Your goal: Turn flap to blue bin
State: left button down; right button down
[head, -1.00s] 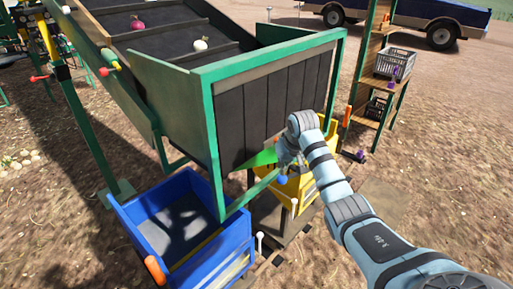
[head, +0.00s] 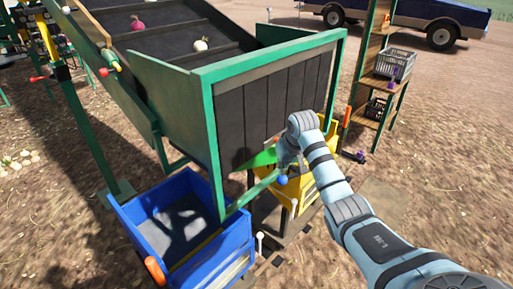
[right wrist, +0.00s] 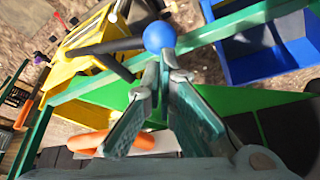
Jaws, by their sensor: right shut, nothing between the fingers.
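The green flap (head: 262,158) shows under the front of the elevator's outlet, between the blue bin (head: 240,228) at lower left and the yellow bin (head: 318,181) to the right. A lever with a blue ball knob (head: 282,180) stands beside the flap. My right gripper (head: 285,164) is at this lever. In the right wrist view its fingers (right wrist: 162,66) are shut and empty, with tips right at the blue ball (right wrist: 159,37); I cannot tell if they touch. The green flap (right wrist: 265,112) spreads behind the fingers. The left gripper is out of view.
A red onion (head: 137,24) and a white onion (head: 201,45) lie on the dark sloping belt. The green frame (head: 211,150) stands close to my right arm. A shelf (head: 384,112) with grey crates is at right. Open ground lies in front.

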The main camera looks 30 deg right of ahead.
aim_at(282, 177)
jog(key=shift+f, duration=0.15)
jog(key=shift+f+b, duration=0.35)
jog(key=shift+f, duration=0.65)
jog(key=shift+s+a+f, duration=0.15)
jog(key=shift+s+f, duration=0.05)
jog(key=shift+f, duration=0.2)
jog(key=shift+f+b, duration=0.35)
jog(key=shift+f, duration=0.1)
jog(key=shift+w+d+f+b, duration=0.1)
jog(key=shift+f+b, duration=0.15)
jog(key=shift+f, duration=0.5)
jog(key=shift+w+d+f+b, duration=0.1)
jog(key=shift+f+b, duration=0.1)
jog(key=shift+f, duration=0.55)
jog(key=shift+a+f+b, duration=0.1)
jog(key=shift+f+b, duration=0.3)
jog(key=shift+f, duration=0.5)
notch_tip(282, 177, down, 3)
jog(key=shift+r+b, duration=0.1)
jog(key=shift+b, duration=0.5)
jog(key=shift+r, duration=0.1)
